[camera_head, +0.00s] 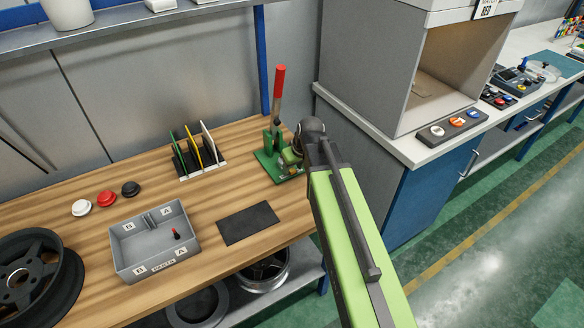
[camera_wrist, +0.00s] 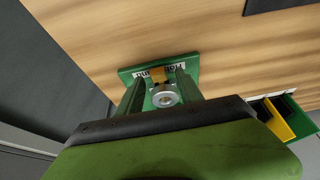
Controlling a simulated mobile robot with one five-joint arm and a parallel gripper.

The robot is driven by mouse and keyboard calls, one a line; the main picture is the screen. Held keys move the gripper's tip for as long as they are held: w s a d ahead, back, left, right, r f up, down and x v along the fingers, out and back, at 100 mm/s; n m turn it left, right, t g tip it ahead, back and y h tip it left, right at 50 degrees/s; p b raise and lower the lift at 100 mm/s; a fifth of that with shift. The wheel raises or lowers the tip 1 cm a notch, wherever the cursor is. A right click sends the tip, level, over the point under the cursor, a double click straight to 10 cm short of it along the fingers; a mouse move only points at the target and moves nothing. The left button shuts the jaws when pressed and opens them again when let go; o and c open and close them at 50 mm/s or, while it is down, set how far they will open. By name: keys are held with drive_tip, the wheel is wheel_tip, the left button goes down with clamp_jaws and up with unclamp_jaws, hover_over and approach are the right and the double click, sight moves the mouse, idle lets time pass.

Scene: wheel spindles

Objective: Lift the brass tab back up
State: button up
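The green fixture (camera_head: 268,166) with a tall red-tipped lever (camera_head: 278,85) stands on the wooden bench. My gripper (camera_wrist: 160,76) is close to it, at its right side in the head view. In the wrist view two dark green fingers reach toward the fixture's green base (camera_wrist: 128,72), with a gap between them. The small brass tab (camera_wrist: 158,73) shows in that gap, near a white label. A silver ring (camera_wrist: 165,97) lies just below it in the picture. I cannot tell whether a finger touches the tab. In the head view my wrist hides part of the fixture.
A rack (camera_head: 199,158) with coloured plates stands left of the fixture. A grey parts bin (camera_head: 118,256), a dark mat (camera_head: 248,223) and red, white and black knobs (camera_head: 106,198) lie on the bench. A grey cabinet (camera_head: 362,60) stands to the right.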

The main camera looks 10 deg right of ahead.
drive_tip(key=p+v, duration=1.6)
drive_tip(key=v, duration=0.1)
drive_tip(key=shift+r, duration=0.2)
